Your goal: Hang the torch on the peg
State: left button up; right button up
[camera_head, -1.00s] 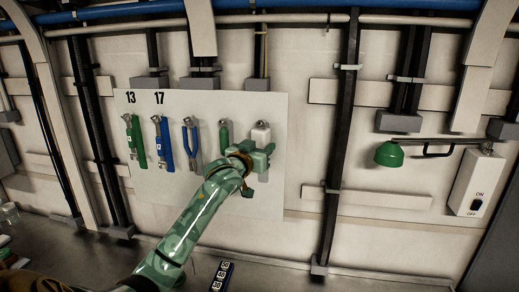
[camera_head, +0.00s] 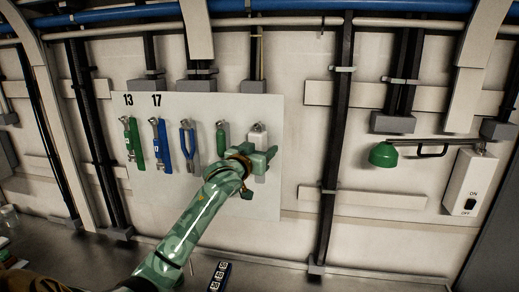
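A pale tool board (camera_head: 205,195) hangs on the wall, with several tools in a row. My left gripper (camera_head: 262,164) is in front of the board's right part, just below a small white item (camera_head: 258,135) at the row's right end. I cannot tell whether its fingers are open or shut, or whether they touch that item. A short green cylinder-like item (camera_head: 222,138) hangs to its left. I cannot tell which item is the torch, and no bare peg shows clearly; my gripper and wrist hide part of the board. My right gripper is not in view.
Two green and blue tools (camera_head: 133,140) (camera_head: 162,145) and blue pliers-like tool (camera_head: 188,140) hang at the left. A dark box with white labels (camera_head: 220,275) lies below. A green lamp (camera_head: 383,154) and switch box (camera_head: 470,183) are at right.

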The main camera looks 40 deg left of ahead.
pick_arm(q)
jog(key=shift+s+a+r, duration=0.1)
jog(key=shift+a, duration=0.3)
jog(key=b+v, duration=0.1)
jog(key=v, duration=1.5)
jog(key=shift+d, duration=0.4)
jog(key=shift+s+f, duration=0.15)
jog(key=shift+f, duration=0.05)
